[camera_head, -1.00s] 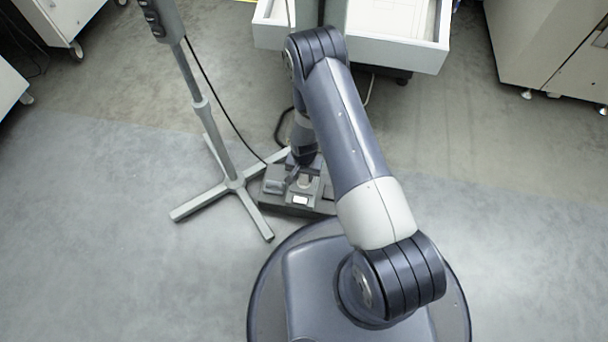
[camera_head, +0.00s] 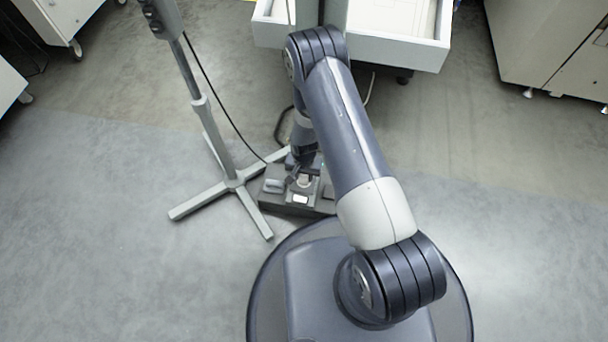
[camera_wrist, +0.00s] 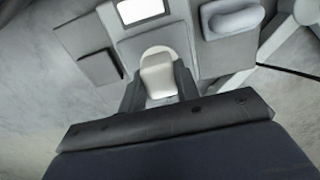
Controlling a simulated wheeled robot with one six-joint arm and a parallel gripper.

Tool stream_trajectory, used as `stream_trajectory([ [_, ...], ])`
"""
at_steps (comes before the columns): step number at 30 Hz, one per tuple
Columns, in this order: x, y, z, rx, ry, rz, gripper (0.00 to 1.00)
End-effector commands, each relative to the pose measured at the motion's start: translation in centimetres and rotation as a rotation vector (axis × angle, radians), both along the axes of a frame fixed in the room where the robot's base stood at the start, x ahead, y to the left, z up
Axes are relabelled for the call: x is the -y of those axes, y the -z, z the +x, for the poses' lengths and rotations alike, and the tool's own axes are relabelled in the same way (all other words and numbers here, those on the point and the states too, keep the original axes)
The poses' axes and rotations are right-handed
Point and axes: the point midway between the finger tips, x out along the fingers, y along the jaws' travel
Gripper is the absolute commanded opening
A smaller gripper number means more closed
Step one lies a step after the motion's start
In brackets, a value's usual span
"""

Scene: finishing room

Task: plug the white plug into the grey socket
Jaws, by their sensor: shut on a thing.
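The white plug (camera_wrist: 158,77) is between the two fingers of my gripper (camera_wrist: 157,88) in the wrist view. The fingers are shut on its sides. Its rounded pale end lies over a grey square plate (camera_wrist: 130,48) on a low dark grey floor box (camera_head: 277,199). The plate seems to hold the grey socket, but the plug and fingers hide its opening. I cannot tell whether the plug is in the socket or just above it. In the head view the gripper (camera_head: 303,172) points down over the box, partly hidden by my arm.
A bright white panel (camera_wrist: 143,10) and a rounded grey part (camera_wrist: 235,20) are on the box. A grey stand (camera_head: 226,165) with crossed feet and a black cable is close at left. A white open drawer (camera_head: 400,50) is behind.

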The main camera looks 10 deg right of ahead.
Motion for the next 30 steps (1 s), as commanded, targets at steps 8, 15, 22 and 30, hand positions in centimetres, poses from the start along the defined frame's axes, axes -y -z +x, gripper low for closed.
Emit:
stream_trajectory([
  [8,0.0,-0.02,0.0,0.0,0.0,0.0,0.0],
  [15,0.0,0.19,0.0,0.0,0.0,0.0,0.0],
  [22,0.0,0.42,0.0,0.0,0.0,0.0,0.28],
  [30,0.0,0.4,0.0,0.0,0.0,0.0,0.2],
])
